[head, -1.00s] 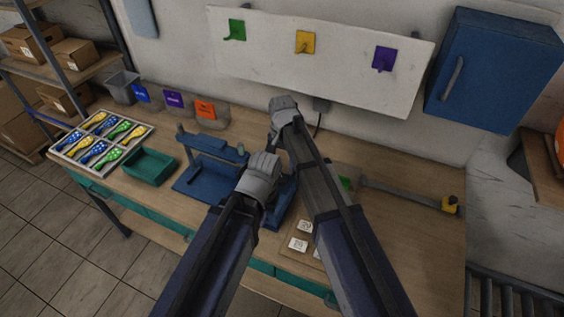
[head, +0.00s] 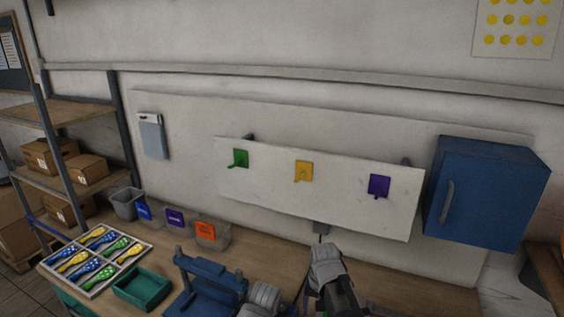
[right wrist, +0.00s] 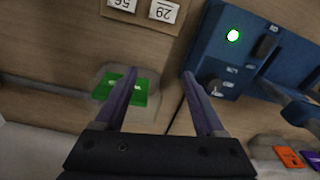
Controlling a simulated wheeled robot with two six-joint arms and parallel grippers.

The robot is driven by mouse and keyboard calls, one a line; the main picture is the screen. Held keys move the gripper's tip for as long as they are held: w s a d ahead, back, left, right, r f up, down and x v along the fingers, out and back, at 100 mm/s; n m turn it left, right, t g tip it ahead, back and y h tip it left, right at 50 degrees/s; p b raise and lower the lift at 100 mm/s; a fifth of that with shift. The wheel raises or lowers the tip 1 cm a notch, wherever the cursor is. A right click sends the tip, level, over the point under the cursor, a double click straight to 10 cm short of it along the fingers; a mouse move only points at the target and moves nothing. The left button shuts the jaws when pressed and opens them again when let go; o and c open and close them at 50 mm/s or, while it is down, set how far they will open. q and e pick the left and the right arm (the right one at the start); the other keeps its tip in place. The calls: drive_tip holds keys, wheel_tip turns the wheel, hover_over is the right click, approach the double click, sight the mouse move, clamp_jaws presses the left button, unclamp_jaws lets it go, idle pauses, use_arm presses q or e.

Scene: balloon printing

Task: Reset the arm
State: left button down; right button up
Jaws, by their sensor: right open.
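In the head view my right arm's grey wrist (head: 328,268) shows at the bottom, in front of the wall below the white board, with its fingers out of sight. My left arm's grey wrist (head: 262,298) is at the bottom edge, beside the blue machine (head: 208,290), and its gripper is not seen. In the right wrist view my right gripper (right wrist: 162,75) is open and empty, its two fingers apart above the table. A green label on a clear bin (right wrist: 124,88) lies beyond the left finger. The blue machine is right of the right finger.
A tray of balloons (head: 97,259) and a green bin (head: 142,287) stand on the table's left. Bins with blue, purple and orange labels (head: 205,231) line the wall. A white board (head: 320,210) with hooks and a blue cabinet (head: 487,193) hang above. White number cards (right wrist: 164,10) lie near the gripper.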

drive_tip(key=s+d+n, duration=0.3)
drive_tip(key=s+d, duration=0.4)
drive_tip(key=s, duration=0.1)
drive_tip(key=s+a+f+n+h+b, duration=0.1)
drive_tip(key=s+a+f+n+b, duration=0.2)
drive_tip(key=a, duration=0.8)
wheel_tip(320, 180, down, 3)
drive_tip(key=s+b, duration=0.2)
drive_tip(key=b, duration=0.1)
drive_tip(key=shift+s+a+n+g, duration=0.15)
drive_tip(key=shift+s+n+g, duration=0.15)
drive_tip(key=shift+s, duration=0.05)
